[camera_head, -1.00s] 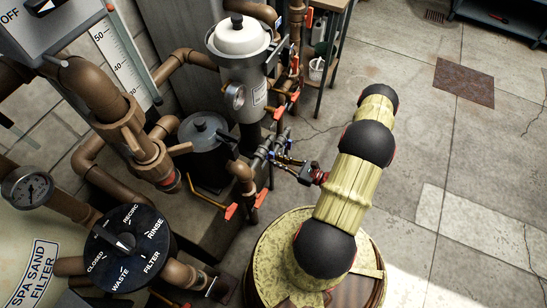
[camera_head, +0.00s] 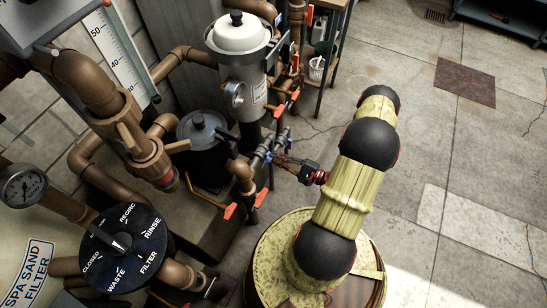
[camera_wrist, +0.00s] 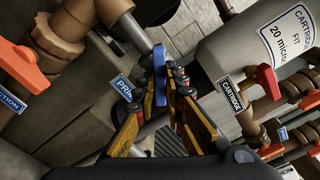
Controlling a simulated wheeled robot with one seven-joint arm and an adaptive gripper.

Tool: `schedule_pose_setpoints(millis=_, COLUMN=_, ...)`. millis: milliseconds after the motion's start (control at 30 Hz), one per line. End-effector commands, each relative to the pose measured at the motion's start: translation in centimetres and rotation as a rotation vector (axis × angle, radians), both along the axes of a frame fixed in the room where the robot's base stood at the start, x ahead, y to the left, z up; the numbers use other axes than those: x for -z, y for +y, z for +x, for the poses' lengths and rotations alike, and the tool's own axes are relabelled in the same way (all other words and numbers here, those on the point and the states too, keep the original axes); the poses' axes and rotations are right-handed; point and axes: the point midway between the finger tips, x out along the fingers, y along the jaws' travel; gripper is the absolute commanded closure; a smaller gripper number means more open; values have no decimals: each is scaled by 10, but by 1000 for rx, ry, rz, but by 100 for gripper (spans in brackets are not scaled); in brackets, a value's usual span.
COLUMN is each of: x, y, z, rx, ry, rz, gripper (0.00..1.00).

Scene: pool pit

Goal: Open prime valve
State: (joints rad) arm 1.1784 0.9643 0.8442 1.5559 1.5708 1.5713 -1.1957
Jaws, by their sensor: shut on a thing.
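The prime valve's blue handle (camera_wrist: 159,62) stands upright between my fingertips in the wrist view. A blue label reading "PRIM" (camera_wrist: 122,88), partly covered, is just left of it. My gripper (camera_wrist: 164,88) is shut on the handle, with a finger on each side. The valve body below is mostly hidden by my fingers. In the head view my gripper (camera_head: 277,159) is at the small pipes right of the dark pump pot (camera_head: 203,139). The blue handle is too small to make out clearly there.
Orange valve handles (camera_head: 232,210) sit close by on the brown pipes. The wrist view shows a red-orange handle (camera_wrist: 268,82) beside the "CARTRIDGE" label (camera_wrist: 230,95). The grey cartridge filter (camera_head: 242,75) stands behind. The concrete floor (camera_head: 460,140) to the right is mostly open.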

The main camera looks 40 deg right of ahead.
Motion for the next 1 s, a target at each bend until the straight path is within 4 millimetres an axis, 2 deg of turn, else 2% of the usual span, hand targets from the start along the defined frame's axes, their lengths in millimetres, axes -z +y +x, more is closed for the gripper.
schedule_pose_setpoints(millis=400, x=2, y=1, z=0, rx=0, ry=-210, rz=-509, gripper=100)
schedule_pose_setpoints(millis=533, x=1, y=0, z=0, rx=-1, ry=-242, rz=-589, gripper=100)
schedule_pose_setpoints(millis=767, x=1, y=1, z=0, rx=-1, ry=-246, rz=-599, gripper=100)
schedule_pose_setpoints(millis=800, x=1, y=1, z=0, rx=-2, ry=-245, rz=-599, gripper=86)
schedule_pose_setpoints(millis=1000, x=1, y=1, z=0, rx=-1, ry=-245, rz=-598, gripper=74)
